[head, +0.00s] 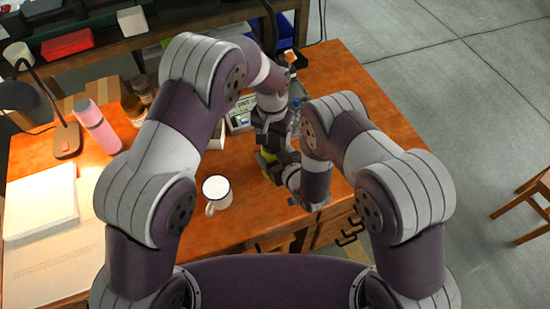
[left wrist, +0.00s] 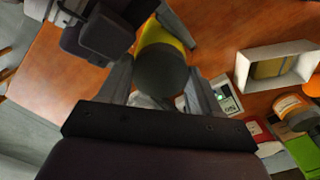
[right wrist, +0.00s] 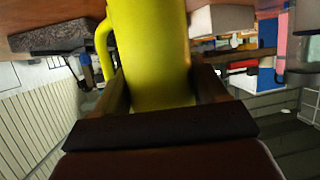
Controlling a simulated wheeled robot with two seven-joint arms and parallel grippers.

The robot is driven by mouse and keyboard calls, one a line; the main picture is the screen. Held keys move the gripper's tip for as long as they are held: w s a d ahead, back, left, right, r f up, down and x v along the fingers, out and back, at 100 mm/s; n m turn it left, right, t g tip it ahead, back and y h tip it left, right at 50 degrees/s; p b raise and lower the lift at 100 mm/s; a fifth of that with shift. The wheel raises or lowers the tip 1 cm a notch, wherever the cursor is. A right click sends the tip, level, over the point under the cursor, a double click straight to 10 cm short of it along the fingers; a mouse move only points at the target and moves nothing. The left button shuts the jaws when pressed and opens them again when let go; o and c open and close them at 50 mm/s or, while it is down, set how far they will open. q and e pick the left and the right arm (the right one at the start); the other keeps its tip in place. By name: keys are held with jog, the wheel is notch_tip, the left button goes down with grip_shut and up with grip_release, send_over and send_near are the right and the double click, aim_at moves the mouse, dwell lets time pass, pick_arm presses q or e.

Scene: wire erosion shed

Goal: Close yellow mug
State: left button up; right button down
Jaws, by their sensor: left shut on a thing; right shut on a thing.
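The yellow mug (right wrist: 150,50) stands in the right wrist view between the fingers of my right gripper (right wrist: 155,90), which is shut on its body; its handle is on the left. In the head view only a sliver of the mug (head: 268,162) shows. In the left wrist view a dark grey round lid (left wrist: 162,72) covers one end of the yellow mug (left wrist: 160,35). My left gripper (left wrist: 160,90) is shut on this lid. Whether lid and rim touch is hidden. My left gripper (head: 268,148) is above the table in the head view, close to my right gripper.
A white mug (head: 217,193) stands on the wooden table (head: 255,215) nearby. A white open box (left wrist: 245,70) and several small items lie beside the grippers.

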pick_arm(q)
jog(key=o, duration=1.2)
jog(key=shift+d, duration=0.1)
notch_tip(320, 180, up, 4)
jog(key=shift+f, duration=0.1)
jog(key=shift+s+r, duration=0.1)
jog(key=shift+r, duration=0.3)
